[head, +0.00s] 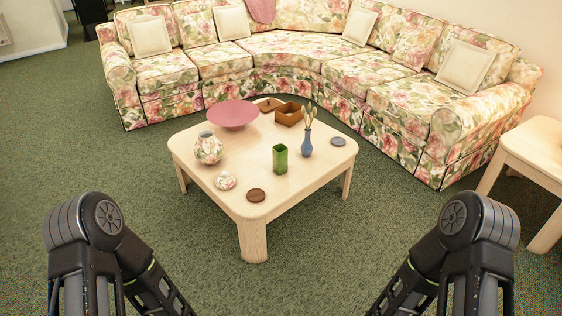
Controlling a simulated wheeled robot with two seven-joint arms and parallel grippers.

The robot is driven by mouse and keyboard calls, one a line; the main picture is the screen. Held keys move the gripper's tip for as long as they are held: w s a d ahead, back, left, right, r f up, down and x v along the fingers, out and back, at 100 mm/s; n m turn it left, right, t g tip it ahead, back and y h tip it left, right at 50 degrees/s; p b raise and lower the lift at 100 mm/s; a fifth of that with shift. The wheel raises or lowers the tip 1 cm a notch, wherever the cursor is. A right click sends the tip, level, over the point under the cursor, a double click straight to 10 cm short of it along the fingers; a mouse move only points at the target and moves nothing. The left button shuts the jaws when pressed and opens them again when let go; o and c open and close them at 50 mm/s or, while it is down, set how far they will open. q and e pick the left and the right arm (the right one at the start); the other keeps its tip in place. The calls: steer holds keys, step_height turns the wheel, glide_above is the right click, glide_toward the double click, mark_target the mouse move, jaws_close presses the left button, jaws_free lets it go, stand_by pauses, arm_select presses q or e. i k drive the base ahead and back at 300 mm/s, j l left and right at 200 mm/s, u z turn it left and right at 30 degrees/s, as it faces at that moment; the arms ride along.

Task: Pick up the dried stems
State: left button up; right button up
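The dried stems (309,116) stand upright in a small blue vase (307,144) on the right part of the low pale wooden coffee table (258,206). The stems rise a little above the vase's neck. My two arms come in at the lower left and lower right of the head view, well short of the table. Only their dark upper links show. Both grippers are out of the picture.
On the table are a pink bowl (232,114), brown box (289,114), floral vase (208,149), green glass (280,159), and several small discs. A floral sectional sofa (222,61) curves behind. A side table (535,146) stands right. Green carpet in front is clear.

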mark_target(308, 129)
steer(key=i+l+z, duration=0.2)
steer(key=i+z, duration=0.2)
steer(key=i, duration=0.8)
steer(key=i+j+z, duration=0.2)
steer(key=i+z, duration=0.25)
steer(key=i, duration=0.75)
